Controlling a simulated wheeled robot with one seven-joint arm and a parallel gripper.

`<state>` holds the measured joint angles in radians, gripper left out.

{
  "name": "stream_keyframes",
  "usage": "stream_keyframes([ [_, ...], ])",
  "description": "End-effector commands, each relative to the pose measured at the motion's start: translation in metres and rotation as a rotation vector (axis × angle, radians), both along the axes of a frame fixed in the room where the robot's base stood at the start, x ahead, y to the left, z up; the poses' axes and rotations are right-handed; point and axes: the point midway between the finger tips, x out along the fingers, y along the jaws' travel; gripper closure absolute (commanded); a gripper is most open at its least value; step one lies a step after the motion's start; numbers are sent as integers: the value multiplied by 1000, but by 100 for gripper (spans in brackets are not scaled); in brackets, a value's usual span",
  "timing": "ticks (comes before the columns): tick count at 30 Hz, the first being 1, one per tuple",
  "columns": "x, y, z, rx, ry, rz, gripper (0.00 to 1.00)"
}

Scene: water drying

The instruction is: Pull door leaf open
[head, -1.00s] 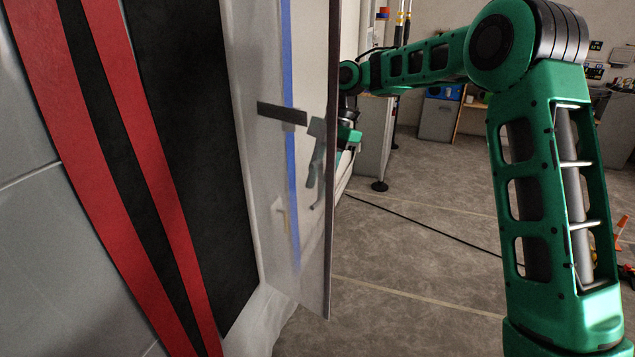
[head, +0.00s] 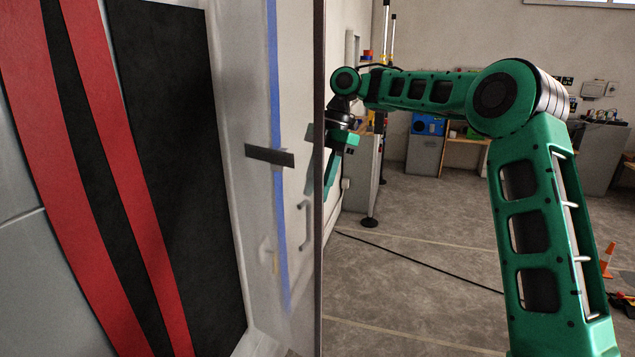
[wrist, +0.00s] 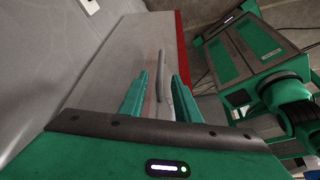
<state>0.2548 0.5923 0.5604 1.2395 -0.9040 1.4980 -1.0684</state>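The door leaf (head: 262,200) is a pale, see-through-looking panel at left centre in the head view, with a blue vertical stripe and a dark edge. In the wrist view it is a grey panel (wrist: 115,60) with a red edge. A grey bar handle (head: 305,225) shows low on the leaf in the head view; it also shows in the wrist view (wrist: 162,85). My gripper (head: 326,185) is by the leaf's edge, partly seen through it. In the wrist view my gripper (wrist: 160,75) is open, with fingers apart and the handle between them in the picture. Contact is unclear.
A wall with red and black stripes (head: 105,180) stands close on the left. Behind are a grey cabinet (head: 362,175) and a blue box (head: 428,124). A black cable (head: 420,262) crosses the floor. An orange cone (head: 608,260) stands far right. Mid floor is clear.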

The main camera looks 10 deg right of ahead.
Motion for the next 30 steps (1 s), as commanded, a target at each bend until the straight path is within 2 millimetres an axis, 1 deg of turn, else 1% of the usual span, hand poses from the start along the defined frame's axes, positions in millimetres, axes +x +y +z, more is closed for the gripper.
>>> stream_keyframes([
  [3, 3, -3, 9, 2, 1, -1, 71],
  [7, 4, -5, 15, 1, 0, 0, 71],
  [20, 3, -6, 17, -5, 3, -10, 71],
  [23, -5, -9, 16, -37, 23, -67, 71],
  [25, -15, -13, 15, -76, 46, -147, 71],
  [28, -35, -26, 12, -152, 86, -316, 71],
  [30, -50, -39, 8, -209, 114, -457, 71],
])
